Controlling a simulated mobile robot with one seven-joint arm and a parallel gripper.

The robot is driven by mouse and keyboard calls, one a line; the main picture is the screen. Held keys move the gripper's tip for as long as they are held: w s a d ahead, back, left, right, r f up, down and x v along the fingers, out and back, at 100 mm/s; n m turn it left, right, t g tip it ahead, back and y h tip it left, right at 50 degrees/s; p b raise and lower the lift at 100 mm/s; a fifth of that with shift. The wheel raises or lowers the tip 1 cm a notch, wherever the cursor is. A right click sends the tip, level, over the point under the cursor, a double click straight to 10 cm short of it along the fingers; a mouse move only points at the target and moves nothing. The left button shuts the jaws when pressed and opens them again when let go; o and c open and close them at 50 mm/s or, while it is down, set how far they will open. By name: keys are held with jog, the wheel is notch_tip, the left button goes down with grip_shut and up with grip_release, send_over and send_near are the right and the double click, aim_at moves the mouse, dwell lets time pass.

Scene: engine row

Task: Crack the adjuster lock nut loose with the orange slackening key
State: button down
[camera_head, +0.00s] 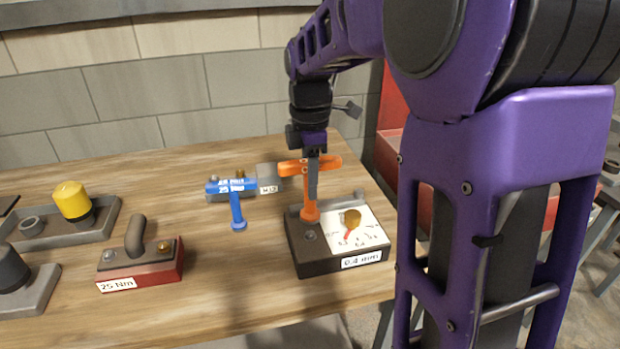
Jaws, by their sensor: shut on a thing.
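The orange slackening key (309,195) stands upright, with its T-handle on top and its lower end at the left part of a dark block labelled 0.4 mm (310,257). My gripper (312,180) is above the block, pointing down, shut on the orange key near its handle. The key's foot seems to sit over the block's top; the adjuster lock nut is not clearly seen and may be hidden under it.
A blue T-handled key labelled 25 Nm (238,212) stands to the left, by a grey block labelled M12 (268,178). A red block labelled 25 Nm (150,272) and a tray with a yellow cap (72,200) are farther left. The front middle of the wooden table (230,300) is clear.

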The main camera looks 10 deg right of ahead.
aim_at(310, 203)
jog(key=shift+f+b, duration=1.35)
jog(key=shift+f, duration=1.05)
jog(key=shift+f, duration=0.25)
jog(key=shift+r+n+p, duration=0.15)
jog(key=shift+n+p, duration=0.4)
jog(key=shift+n, duration=0.55)
notch_tip(310, 203, up, 3)
jog(key=shift+r+p, duration=0.1)
jog(key=shift+p, duration=1.15)
jog(key=shift+r, duration=1.05)
jog(key=shift+a+f, duration=0.1)
jog(key=shift+a, duration=0.05)
